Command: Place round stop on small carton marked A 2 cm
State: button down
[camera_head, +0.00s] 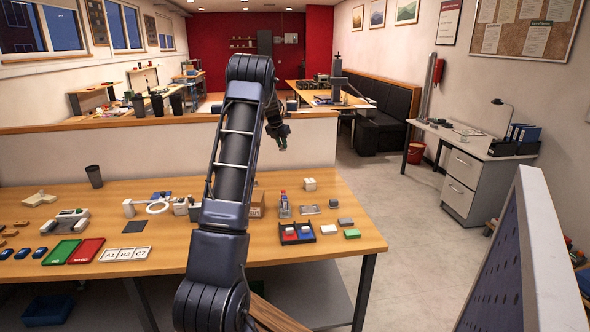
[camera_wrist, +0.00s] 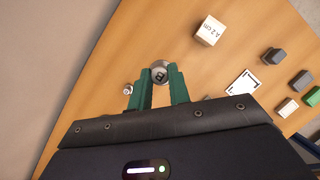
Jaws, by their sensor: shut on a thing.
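My gripper (camera_wrist: 160,88) has green fingers shut on a grey round stop (camera_wrist: 160,73) with a dark B on its face. The round stop is up between the fingertips. In the head view my gripper (camera_head: 281,140) hangs above the back edge of the wooden table, and the stop cannot be made out there. The small carton marked A 2 cm (camera_wrist: 210,31) is a white cube on the table, ahead and to the right of the fingers in the wrist view, apart from them. The carton also shows in the head view (camera_head: 309,184), at the table's back right.
A dark tray with red and blue compartments (camera_head: 297,233), a flat plate (camera_head: 309,210) and several small blocks (camera_head: 346,221) lie in front of the carton. A small silver thing (camera_wrist: 127,89) shows beside the left finger. A low wall (camera_head: 310,142) stands behind the table.

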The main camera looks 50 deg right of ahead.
notch_tip(320, 180, up, 4)
jog(key=m, duration=0.1)
send_over(311, 179)
jog(key=a, duration=0.2)
notch_tip(311, 179, down, 20)
jog(key=shift+s+r, duration=0.1)
jog(key=shift+r, duration=0.1)
jog(key=shift+f, duration=0.15)
jog(key=c, duration=1.3)
grip_release()
